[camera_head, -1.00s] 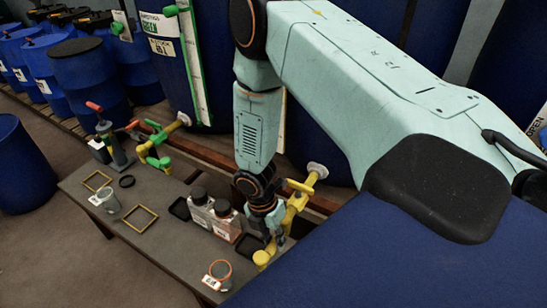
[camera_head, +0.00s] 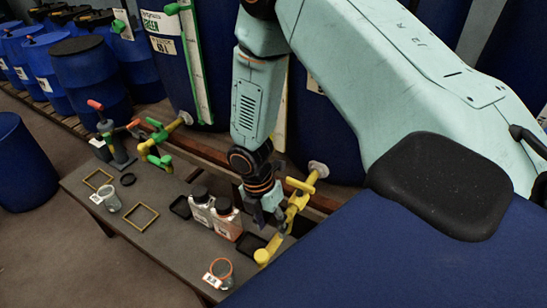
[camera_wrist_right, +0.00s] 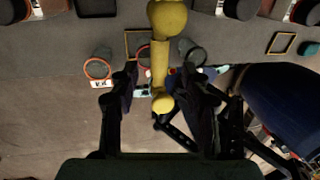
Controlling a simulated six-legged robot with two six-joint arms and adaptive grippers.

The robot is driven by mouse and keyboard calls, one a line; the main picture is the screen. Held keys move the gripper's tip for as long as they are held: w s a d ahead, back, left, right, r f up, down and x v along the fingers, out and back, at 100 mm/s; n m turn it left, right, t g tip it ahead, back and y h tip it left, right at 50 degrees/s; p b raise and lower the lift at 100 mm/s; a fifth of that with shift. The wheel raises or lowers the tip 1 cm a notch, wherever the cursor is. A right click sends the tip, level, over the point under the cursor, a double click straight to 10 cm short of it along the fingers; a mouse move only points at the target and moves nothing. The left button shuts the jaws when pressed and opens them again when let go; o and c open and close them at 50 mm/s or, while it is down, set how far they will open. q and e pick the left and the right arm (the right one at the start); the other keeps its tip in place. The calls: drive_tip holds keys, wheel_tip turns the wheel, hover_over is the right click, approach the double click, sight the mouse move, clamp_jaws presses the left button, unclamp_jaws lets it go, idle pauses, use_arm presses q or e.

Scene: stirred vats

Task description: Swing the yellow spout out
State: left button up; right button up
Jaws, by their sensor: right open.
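The yellow spout (camera_head: 269,249) belongs to a yellow valve (camera_head: 298,201) on the blue vat and hangs over the bench's right end. My right gripper (camera_head: 279,218) is beside the yellow valve, pointing down, and partly hides it. In the right wrist view the yellow pipe (camera_wrist_right: 160,62) runs between the two dark fingers of my open right gripper (camera_wrist_right: 159,80). Gaps show on both sides, and I cannot tell whether either finger touches. My left gripper is not in view.
The grey bench (camera_head: 160,250) holds two capped bottles (camera_head: 213,213), a jar with an orange rim (camera_head: 220,270), a clear jar (camera_head: 109,198) and a yellow square frame (camera_head: 141,219). A green valve (camera_head: 155,150) stands farther left.

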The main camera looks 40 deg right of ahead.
wheel_tip(320, 180, up, 6)
drive_tip(key=w, duration=0.1)
drive_tip(key=shift+a+r, duration=0.25)
idle(0.5)
